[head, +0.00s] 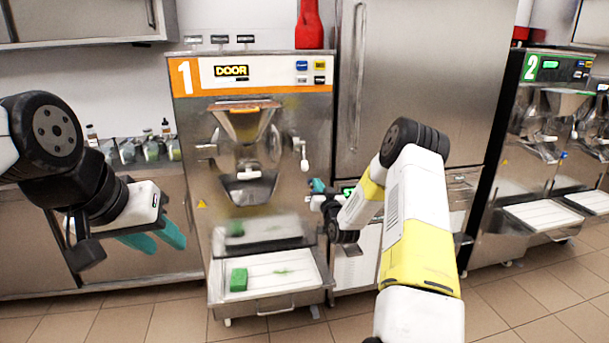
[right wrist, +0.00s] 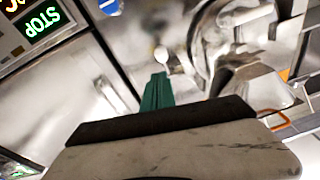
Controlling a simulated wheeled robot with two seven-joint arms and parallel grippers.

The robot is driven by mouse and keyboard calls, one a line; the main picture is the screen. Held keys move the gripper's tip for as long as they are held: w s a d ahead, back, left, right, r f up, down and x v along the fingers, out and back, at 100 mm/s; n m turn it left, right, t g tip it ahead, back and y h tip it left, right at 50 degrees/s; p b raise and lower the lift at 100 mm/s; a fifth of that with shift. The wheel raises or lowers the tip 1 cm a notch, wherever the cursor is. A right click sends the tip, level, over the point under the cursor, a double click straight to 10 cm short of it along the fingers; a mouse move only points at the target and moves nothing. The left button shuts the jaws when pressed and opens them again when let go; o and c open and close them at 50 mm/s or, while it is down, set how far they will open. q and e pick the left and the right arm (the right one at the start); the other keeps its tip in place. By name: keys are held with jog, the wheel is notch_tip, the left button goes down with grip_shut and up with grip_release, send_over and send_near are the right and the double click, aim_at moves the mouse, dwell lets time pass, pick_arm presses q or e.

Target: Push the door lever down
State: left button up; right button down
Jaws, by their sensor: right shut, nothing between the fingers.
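The batch freezer marked 1 (head: 262,90) stands in the middle of the head view, with a display reading DOOR. A short lever with a white knob (head: 304,163) hangs at the right of its hopper, and the knob also shows in the right wrist view (right wrist: 161,55). My right gripper (head: 318,186) is just below and right of the knob. In the right wrist view its green fingers (right wrist: 157,92) are together and empty, with their tips near the knob; contact cannot be told. My left gripper (head: 155,238) is open and empty, left of the freezer.
A white tray (head: 310,275) with a green block (head: 239,279) sits low at the freezer's front. A second freezer (head: 540,150) stands at the right. A steel cabinet (head: 430,70) stands behind my right arm. Bottles (head: 150,148) line the left counter.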

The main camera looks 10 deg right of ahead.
jog(key=shift+s+f, duration=0.85)
